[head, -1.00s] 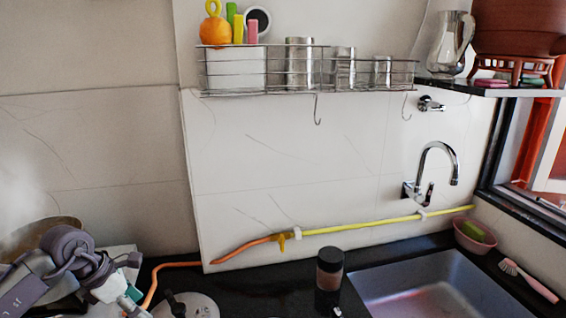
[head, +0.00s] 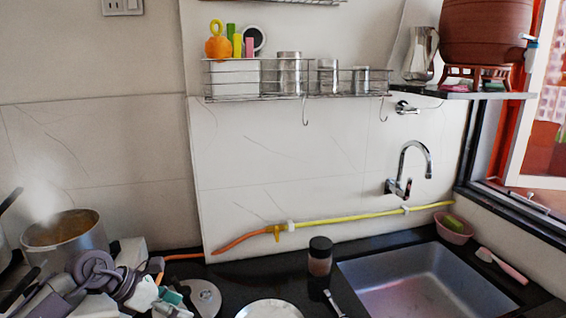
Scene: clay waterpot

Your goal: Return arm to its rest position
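My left arm, grey and purple, comes in at the lower left of the head view. Its gripper (head: 162,297), with pale and teal parts, is low over the left of the black counter, beside a round steel lid (head: 204,297). The fingers are small and cluttered against the things behind, so I cannot tell whether they are open or hold anything. My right arm and gripper are not in view. A terracotta clay waterpot (head: 485,30) stands upright on a reddish stand (head: 476,74) on the shelf at the upper right.
A steaming pot (head: 98,240) stands behind my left arm. A dark-lidded jar (head: 320,258), a white plate (head: 268,309) and a sink (head: 425,280) occupy the counter. A steel jug (head: 421,55) is beside the waterpot. A wire rack (head: 295,82) hangs on the wall.

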